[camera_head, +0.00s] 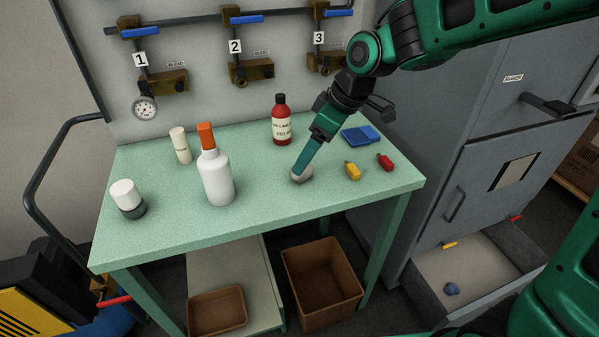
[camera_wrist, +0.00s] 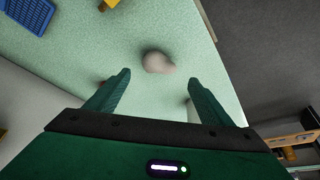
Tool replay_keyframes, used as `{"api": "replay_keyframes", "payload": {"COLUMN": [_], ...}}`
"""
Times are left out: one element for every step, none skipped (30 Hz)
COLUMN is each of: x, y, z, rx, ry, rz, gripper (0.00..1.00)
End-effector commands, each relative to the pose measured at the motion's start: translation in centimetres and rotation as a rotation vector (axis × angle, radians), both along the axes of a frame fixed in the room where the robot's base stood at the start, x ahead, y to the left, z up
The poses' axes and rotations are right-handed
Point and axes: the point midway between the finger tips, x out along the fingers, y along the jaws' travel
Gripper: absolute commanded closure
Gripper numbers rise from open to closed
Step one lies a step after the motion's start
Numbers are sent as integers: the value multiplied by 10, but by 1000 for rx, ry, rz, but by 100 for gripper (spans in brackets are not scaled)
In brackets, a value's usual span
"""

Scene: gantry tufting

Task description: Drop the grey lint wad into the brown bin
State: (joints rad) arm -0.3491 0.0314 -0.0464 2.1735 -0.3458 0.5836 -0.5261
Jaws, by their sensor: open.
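The grey lint wad (camera_head: 302,175) lies on the green table (camera_head: 260,215), near its front edge. In the wrist view the wad (camera_wrist: 157,61) sits just beyond my fingertips, roughly midway between them. My gripper (camera_head: 297,174) points down at the wad, and its fingers overlap the wad's edge in the head view. The gripper (camera_wrist: 162,75) is open with nothing held between the fingers. Whether a finger touches the wad I cannot tell. The brown bin (camera_head: 322,280), tall and open at the top, stands on the floor below the table's front edge. Its inside looks empty.
A yellow block (camera_head: 352,171), a red block (camera_head: 385,162) and a blue tray-like piece (camera_head: 361,136) lie right of the wad. A red bottle (camera_head: 281,122) and a white bottle (camera_head: 215,178) stand left. A shallow brown tray (camera_head: 217,312) sits on the lower shelf. An open drawer (camera_head: 470,272) is at right.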

Motion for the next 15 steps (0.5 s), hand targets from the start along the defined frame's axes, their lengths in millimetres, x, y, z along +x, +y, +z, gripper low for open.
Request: {"api": "replay_keyframes", "payload": {"x": [0,1,2,2,2,3,3,4,5,6,7,8,9,10,11], "y": [2,2,3,3,3,4,4,4,5,6,7,9,10,11,14], "z": [-6,-8,-11,-12,-13,-15,-17,-20,-24,-28,-32,-38,-42,-46,-50], "rx": [-2,-1,-1,-2,-2,-2,-2,-3,-3,-3,-3,-3,-2,-3,-2], "ry": [3,2,2,1,1,2,3,3,3,3,5,5,4,4,4], "rz": [0,-1,-2,-2,-2,-3,-3,-4,-4,-4,-3,-3,-2,-2,-2], "gripper": [25,25,25,25,25,25,25,25,25,25,25,25,25,25,25]}}
